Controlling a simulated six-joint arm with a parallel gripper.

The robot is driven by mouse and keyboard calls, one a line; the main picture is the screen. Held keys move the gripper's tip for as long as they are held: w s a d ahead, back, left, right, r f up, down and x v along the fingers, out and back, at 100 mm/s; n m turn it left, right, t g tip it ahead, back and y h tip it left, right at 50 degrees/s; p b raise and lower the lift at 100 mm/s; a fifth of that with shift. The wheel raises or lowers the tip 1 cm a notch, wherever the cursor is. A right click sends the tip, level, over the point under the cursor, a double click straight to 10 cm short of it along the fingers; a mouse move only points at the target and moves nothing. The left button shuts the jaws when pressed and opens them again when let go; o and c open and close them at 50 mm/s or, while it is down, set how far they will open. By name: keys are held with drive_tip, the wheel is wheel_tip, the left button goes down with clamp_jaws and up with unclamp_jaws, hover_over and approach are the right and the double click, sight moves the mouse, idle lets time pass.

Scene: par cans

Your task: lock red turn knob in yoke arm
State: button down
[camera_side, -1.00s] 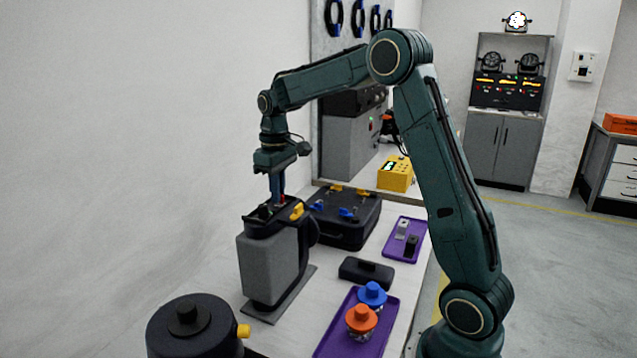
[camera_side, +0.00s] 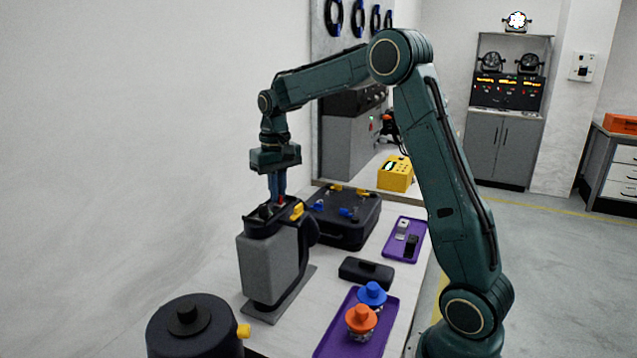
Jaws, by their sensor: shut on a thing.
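My gripper (camera_side: 277,197) points straight down over the top of the grey and black yoke fixture (camera_side: 270,262). Its fingers are shut on the red turn knob (camera_side: 282,200), of which only a small red bit shows between and beside the fingertips. The knob is at the top of the yoke arm, close to a yellow knob (camera_side: 296,211) on its right. The fingers hide most of the red knob, so I cannot tell how far it is seated or turned.
A black case (camera_side: 345,225) with blue and yellow knobs stands behind right. A purple tray (camera_side: 330,343) holds orange (camera_side: 361,319) and blue-capped (camera_side: 372,294) items; another purple tray (camera_side: 419,232) lies farther back. A black block (camera_side: 366,271) and round black can (camera_side: 193,328) stand nearby.

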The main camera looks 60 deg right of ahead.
drive_tip(key=m, duration=1.2)
drive_tip(key=shift+r+m, duration=0.1)
drive_tip(key=shift+m, duration=0.3)
drive_tip(key=c, duration=1.8)
unclamp_jaws()
wheel_tip(320, 180, up, 14)
drive_tip(key=shift+f, duration=0.1)
drive_tip(key=shift+s+a, duration=0.1)
